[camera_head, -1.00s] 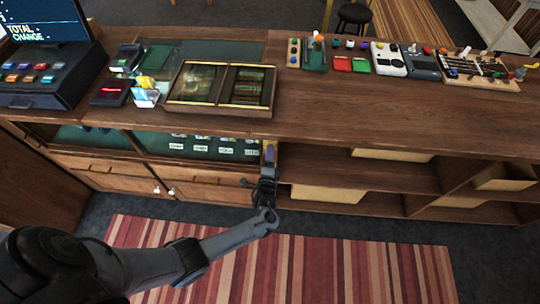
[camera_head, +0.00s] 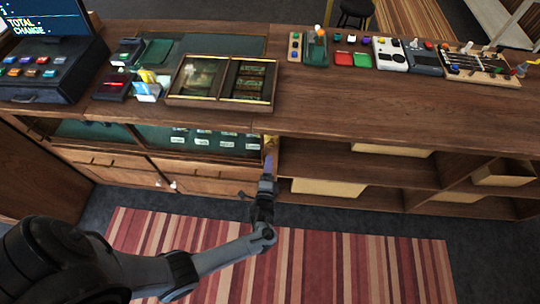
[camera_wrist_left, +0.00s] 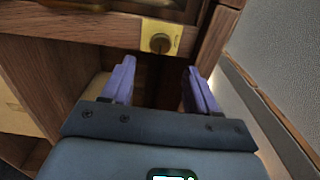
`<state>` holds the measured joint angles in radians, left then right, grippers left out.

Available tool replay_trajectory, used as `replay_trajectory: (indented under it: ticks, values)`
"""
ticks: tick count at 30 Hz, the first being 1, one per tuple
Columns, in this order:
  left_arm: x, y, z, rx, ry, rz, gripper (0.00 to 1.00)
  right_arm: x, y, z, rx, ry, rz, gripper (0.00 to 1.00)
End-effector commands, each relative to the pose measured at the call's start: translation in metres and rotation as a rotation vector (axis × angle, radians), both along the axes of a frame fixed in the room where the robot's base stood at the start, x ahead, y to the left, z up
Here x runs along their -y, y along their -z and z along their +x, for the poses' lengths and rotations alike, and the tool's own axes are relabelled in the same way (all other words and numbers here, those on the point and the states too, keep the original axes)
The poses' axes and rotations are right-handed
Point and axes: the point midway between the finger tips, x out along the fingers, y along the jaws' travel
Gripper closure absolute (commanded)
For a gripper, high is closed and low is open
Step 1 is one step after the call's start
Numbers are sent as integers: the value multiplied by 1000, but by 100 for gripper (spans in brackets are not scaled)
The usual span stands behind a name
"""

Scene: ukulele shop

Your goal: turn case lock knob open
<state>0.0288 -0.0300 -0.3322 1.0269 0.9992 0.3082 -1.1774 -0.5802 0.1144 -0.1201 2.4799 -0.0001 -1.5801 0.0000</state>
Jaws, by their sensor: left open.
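The lock knob (camera_wrist_left: 161,43) is a small dark brass disc on a square brass plate (camera_wrist_left: 148,28), set in the wooden case front at the top middle of the left wrist view. In the head view, the brass plate (camera_head: 271,141) is a small yellow patch at the right end of the display case (camera_head: 160,140). My left gripper (camera_wrist_left: 160,68) is open, with its two purple fingers apart just short of the knob and nothing between them. In the head view, the left gripper (camera_head: 268,164) is just below the plate. The knob's turned position cannot be told. My right gripper is not in view.
The wooden counter (camera_head: 380,110) overhangs the case. Open shelves (camera_head: 330,165) with pale boxes lie to the right. A framed display (camera_head: 220,82) and card stand are on the counter. A striped rug (camera_head: 340,265) covers the free floor in front.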

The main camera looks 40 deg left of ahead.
Motion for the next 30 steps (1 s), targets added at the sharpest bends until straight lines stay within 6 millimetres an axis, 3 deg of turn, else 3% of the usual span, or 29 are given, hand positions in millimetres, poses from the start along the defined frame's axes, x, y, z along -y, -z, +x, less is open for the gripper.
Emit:
replay_trajectory:
  ticks: [9, 24, 30]
  values:
    - [18, 0, -26, 0, 0, 0, 41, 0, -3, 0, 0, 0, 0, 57]
    - [19, 0, -29, -1, 0, -1, 41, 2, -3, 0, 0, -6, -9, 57]
    - [17, 17, -49, -39, 0, 5, 41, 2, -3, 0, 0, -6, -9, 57]
